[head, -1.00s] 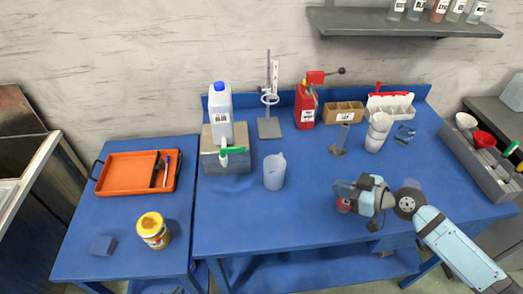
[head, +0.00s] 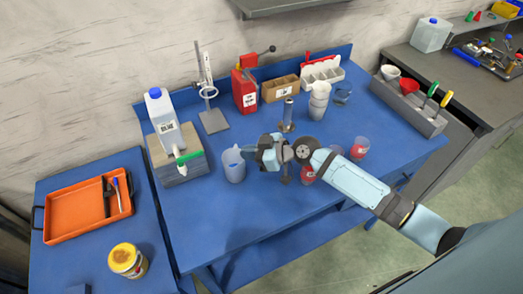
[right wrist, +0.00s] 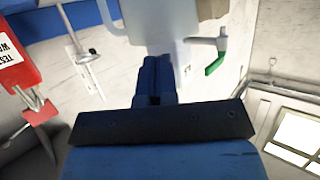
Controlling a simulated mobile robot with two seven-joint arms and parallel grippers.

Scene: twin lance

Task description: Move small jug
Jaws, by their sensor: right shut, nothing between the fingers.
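The small jug (head: 234,166), pale and translucent, stands upright on the blue table, left of my right gripper. My right gripper (head: 249,152) is shut and empty, its fingers pointing left at the jug's upper right side. In the right wrist view the shut fingers (right wrist: 155,75) lie just below a pale jug body (right wrist: 160,22) with a loop handle. I cannot tell whether they touch it. My left gripper is not in view.
A jerrycan (head: 162,115) with a green tap sits on a grey block (head: 180,165) left of the jug. A ring stand (head: 212,121) stands behind. Red-labelled beakers (head: 360,148) are near my right forearm. An orange tray (head: 78,212) and yellow jar (head: 127,261) are left.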

